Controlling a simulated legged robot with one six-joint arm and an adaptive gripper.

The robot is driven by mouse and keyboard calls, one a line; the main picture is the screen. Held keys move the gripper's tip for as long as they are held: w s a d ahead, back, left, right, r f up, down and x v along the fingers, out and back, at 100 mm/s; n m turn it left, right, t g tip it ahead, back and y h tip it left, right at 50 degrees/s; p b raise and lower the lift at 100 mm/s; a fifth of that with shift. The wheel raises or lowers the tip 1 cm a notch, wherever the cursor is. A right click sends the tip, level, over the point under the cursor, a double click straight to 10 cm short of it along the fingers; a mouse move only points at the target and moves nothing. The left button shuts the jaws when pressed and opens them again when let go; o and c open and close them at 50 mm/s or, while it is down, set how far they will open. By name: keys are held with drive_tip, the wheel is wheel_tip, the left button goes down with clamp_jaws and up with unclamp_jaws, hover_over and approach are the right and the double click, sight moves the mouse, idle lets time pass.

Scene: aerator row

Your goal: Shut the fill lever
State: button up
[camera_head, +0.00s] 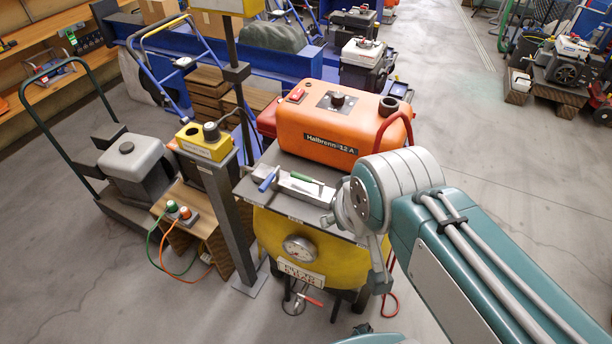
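The yellow tank (266,226) of the machine stands in the middle, with a round gauge (299,249) and a lettered plate (301,273) on its front. A small red-handled lever (312,300) sticks out low below the plate. On the grey top, a metal block (304,190) carries a blue handle (268,180) and a green handle (305,178). I cannot tell for certain which of these is the fill lever, or its exact setting. My arm comes in from the right, beside the machine. My gripper's fingers do not show clearly.
An orange unit (335,118) sits on the machine's top, with a red hose (396,119). A grey post (230,205) with a yellow control box (205,141) stands left. Cables (168,243) hang beside it. Open floor (480,130) lies to the right.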

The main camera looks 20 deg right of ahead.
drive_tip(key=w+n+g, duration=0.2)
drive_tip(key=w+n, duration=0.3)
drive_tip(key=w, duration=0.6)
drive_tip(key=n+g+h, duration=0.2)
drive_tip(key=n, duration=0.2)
approach(301, 176)
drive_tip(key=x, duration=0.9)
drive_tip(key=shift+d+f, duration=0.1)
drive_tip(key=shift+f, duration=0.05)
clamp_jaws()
